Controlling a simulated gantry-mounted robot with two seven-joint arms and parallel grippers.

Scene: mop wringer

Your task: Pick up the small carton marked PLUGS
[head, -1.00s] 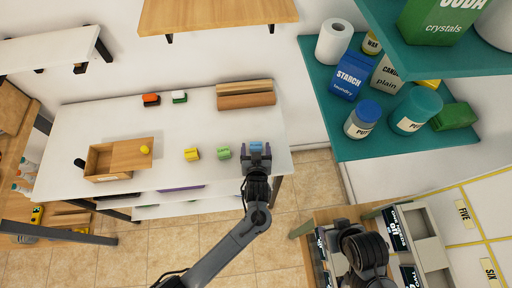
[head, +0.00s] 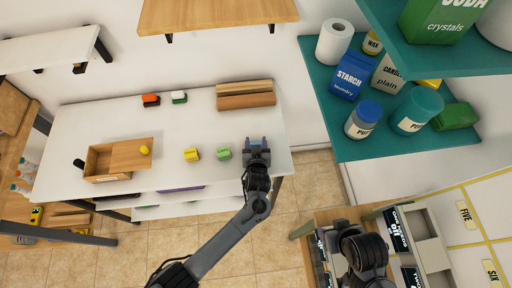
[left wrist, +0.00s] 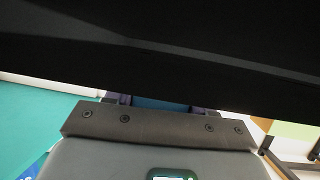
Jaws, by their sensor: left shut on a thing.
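My left gripper (head: 256,144) is at the right end of the white table, shut on a small blue carton. In the head view the fingers and hand cover most of the carton. In the left wrist view a strip of the blue carton (left wrist: 160,103) shows between the fingers. I cannot read its marking or tell whether it touches the table. A green carton (head: 223,154) and a yellow carton (head: 191,154) stand to the left on the table, their markings too small to read. My right gripper's fingers do not show.
The white table (head: 120,125) holds an open wooden box (head: 112,175), brown rolls (head: 246,100) and small orange and white items at the back. A teal shelf (head: 350,145) with boxes and jars stands to the right.

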